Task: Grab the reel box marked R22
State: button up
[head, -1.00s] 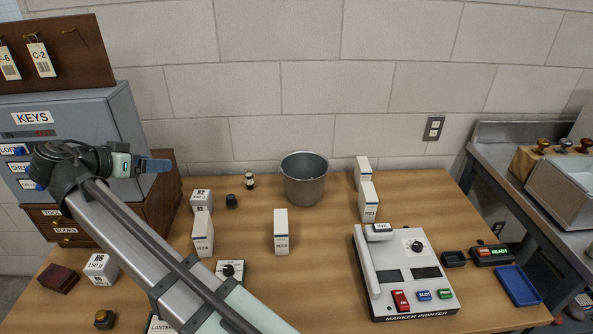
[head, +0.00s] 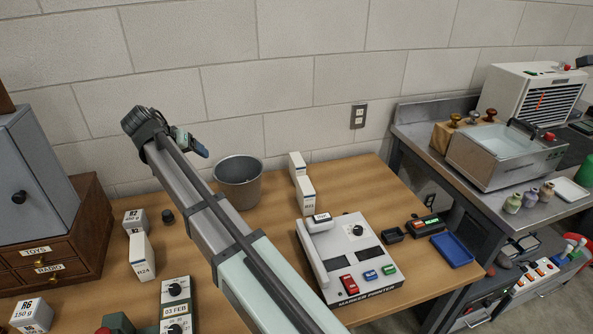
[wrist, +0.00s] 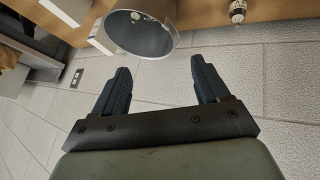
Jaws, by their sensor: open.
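No label clearly reads R22 in the current views. White reel boxes stand on the wooden table: one (head: 142,258) at left seems marked R24, one (head: 305,196) right of the bucket has a small label perhaps reading R13, and one (head: 296,166) stands behind that with no readable label. The box seen earlier at mid-table is hidden behind my arm. My gripper (head: 202,150) is raised above and left of the metal bucket (head: 239,184), clear of the boxes. In the wrist view my gripper (wrist: 161,66) is open and empty, with the bucket beyond its fingers.
The marker printer (head: 350,262) fills the table's right front, with a blue tray (head: 452,250) beside it. Small boxes marked R2 (head: 135,221) and R6 (head: 32,314) stand at left. A drawer cabinet (head: 60,245) is at far left. A steel bench (head: 415,130) stands right.

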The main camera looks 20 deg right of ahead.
jog(key=w+d+f+n+g+y, duration=0.1)
jog(key=w+d+f, duration=0.25)
jog(key=d, duration=0.55)
jog(key=w+d+f+y, duration=0.2)
jog(key=w+d, duration=0.2)
jog(key=d, duration=0.5)
jog(key=n+y, duration=0.1)
jog(key=y, duration=0.1)
send_near(298, 159)
jog(key=shift+s+r, duration=0.2)
jog(key=shift+s, duration=0.2)
jog(key=shift+d+f, duration=0.15)
jog(key=shift+f, duration=0.05)
jog(key=x, duration=0.8)
jog(key=shift+w, duration=0.15)
jog(key=shift+w+x, duration=0.15)
jog(key=shift+x, duration=1)
jog(key=shift+w+x, duration=0.15)
jog(key=shift+x, duration=0.95)
jog(key=shift+w+f, duration=0.1)
jog(key=shift+f, duration=0.2)
jog(key=shift+f, duration=0.25)
jog(key=shift+c, duration=0.2)
